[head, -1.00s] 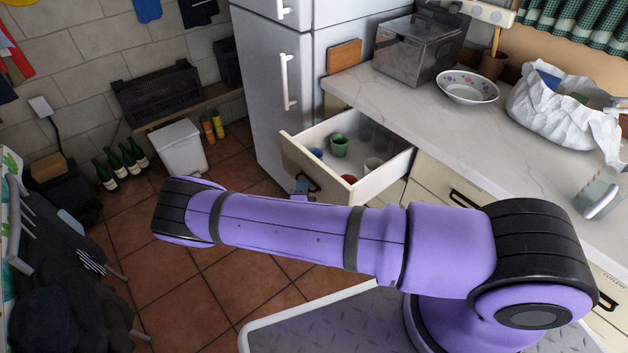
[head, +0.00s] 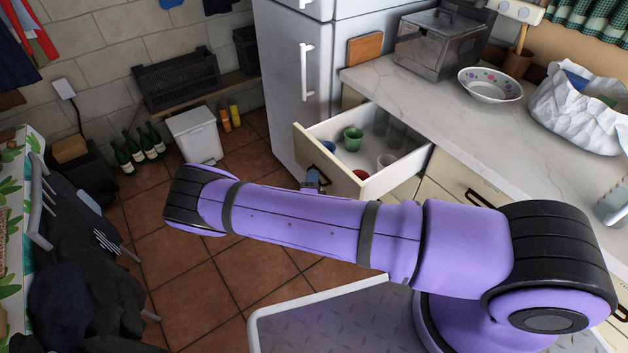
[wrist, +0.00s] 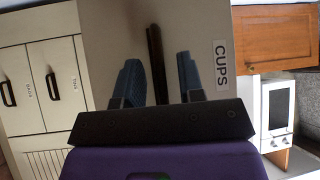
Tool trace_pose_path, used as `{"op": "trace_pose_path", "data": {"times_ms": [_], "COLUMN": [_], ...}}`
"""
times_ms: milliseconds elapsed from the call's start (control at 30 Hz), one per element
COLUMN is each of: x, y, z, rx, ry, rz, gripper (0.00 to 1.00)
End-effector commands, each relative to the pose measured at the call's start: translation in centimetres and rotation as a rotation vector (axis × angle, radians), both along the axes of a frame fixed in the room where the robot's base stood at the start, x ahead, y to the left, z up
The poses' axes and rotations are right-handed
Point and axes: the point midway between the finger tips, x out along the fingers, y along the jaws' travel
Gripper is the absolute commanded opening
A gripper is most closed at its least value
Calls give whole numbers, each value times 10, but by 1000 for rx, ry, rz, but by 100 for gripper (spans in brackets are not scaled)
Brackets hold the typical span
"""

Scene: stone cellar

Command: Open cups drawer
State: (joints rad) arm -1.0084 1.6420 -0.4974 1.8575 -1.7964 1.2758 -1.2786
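The cups drawer (head: 312,147) stands pulled out from under the counter, beside the fridge. Inside are a green cup (head: 353,138), a blue cup, a red one, a whitish one and clear glasses. In the wrist view its front carries a label reading CUPS (wrist: 221,65) and a dark bar handle (wrist: 154,60). My gripper (wrist: 159,75) has its two blue fingers on either side of this handle, with a visible gap to each side. In the head view my gripper (head: 312,178) is at the drawer front, mostly hidden behind my purple arm.
The counter (head: 440,110) holds a metal box (head: 440,45), a patterned bowl (head: 490,85) and a white bag (head: 575,110). The fridge (head: 290,100) stands left of the drawer. A white bin (head: 195,136) and bottles (head: 140,148) stand by the wall. Tiled floor (head: 215,270) is open before the drawer.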

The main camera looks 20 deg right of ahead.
Motion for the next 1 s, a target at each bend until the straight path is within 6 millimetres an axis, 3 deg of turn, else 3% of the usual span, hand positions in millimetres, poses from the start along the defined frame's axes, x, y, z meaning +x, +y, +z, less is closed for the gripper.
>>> {"op": "trace_pose_path", "data": {"times_ms": [167,600,1000], "x": [-15,-83,-97], "y": [8,39,44], "z": [-3,-13,-15], "rx": [0,0,0], "ry": [2,1,1], "rz": [1,2,0], "gripper": [36,36,36]}}
